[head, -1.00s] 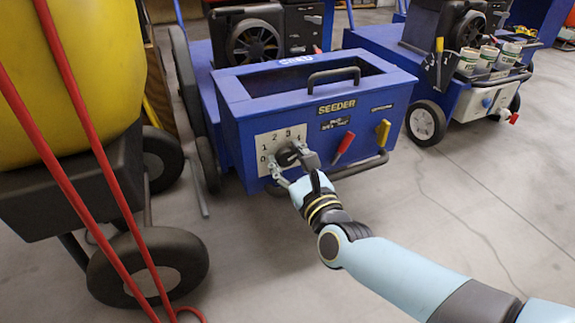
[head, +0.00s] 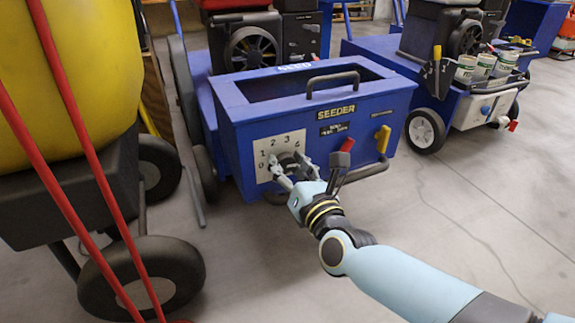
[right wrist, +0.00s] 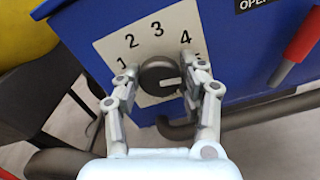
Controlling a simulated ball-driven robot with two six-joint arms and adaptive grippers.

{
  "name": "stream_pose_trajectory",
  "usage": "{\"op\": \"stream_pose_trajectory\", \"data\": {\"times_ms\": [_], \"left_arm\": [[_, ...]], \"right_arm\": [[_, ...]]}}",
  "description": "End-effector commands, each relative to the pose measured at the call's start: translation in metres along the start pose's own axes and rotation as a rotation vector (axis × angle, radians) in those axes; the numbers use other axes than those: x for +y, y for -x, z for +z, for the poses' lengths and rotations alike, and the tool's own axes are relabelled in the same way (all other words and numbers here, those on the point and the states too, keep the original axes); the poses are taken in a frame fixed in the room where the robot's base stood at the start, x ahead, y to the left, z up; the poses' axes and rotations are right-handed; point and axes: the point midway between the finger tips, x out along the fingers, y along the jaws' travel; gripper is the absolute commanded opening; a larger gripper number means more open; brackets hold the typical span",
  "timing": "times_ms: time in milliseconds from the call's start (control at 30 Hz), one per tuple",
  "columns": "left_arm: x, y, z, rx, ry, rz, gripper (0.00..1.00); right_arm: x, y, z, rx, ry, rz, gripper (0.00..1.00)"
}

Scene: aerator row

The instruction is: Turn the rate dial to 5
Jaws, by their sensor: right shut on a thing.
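The rate dial (right wrist: 160,75) is a round black knob on a white number plate (right wrist: 106,47) on the front of the blue seeder box (head: 230,140). In the right wrist view its white pointer mark points right. The numbers 1 to 4 are readable; the number at the right is mostly hidden behind a finger. My right gripper (right wrist: 159,66) is shut on the dial, one finger on each side. In the head view the gripper partly covers the dial (head: 287,160). My left gripper is not in view.
A black bar (head: 365,172) runs along the box's lower front. Open floor lies at front right.

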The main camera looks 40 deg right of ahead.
Motion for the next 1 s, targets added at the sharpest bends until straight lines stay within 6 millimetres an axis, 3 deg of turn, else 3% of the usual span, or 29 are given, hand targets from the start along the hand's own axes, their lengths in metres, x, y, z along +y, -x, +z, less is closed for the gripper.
{"op": "stream_pose_trajectory", "data": {"times_ms": [367, 400, 567, 867, 1000], "left_arm": [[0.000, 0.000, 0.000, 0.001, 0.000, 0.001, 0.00], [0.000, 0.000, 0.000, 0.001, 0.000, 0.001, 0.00], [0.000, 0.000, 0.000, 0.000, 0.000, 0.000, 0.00], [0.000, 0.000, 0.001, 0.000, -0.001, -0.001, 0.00], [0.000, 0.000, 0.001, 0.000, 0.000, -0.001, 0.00]], "right_arm": [[-0.001, 0.002, -0.003, 0.008, -0.006, -0.002, 0.09], [-0.001, 0.002, -0.003, 0.008, -0.006, -0.002, 0.43], [-0.001, 0.001, -0.002, 0.005, -0.006, -0.002, 0.64], [0.000, 0.000, 0.001, 0.001, -0.005, -0.001, 0.64], [0.006, 0.000, 0.016, -0.001, -0.006, -0.001, 0.64]]}}
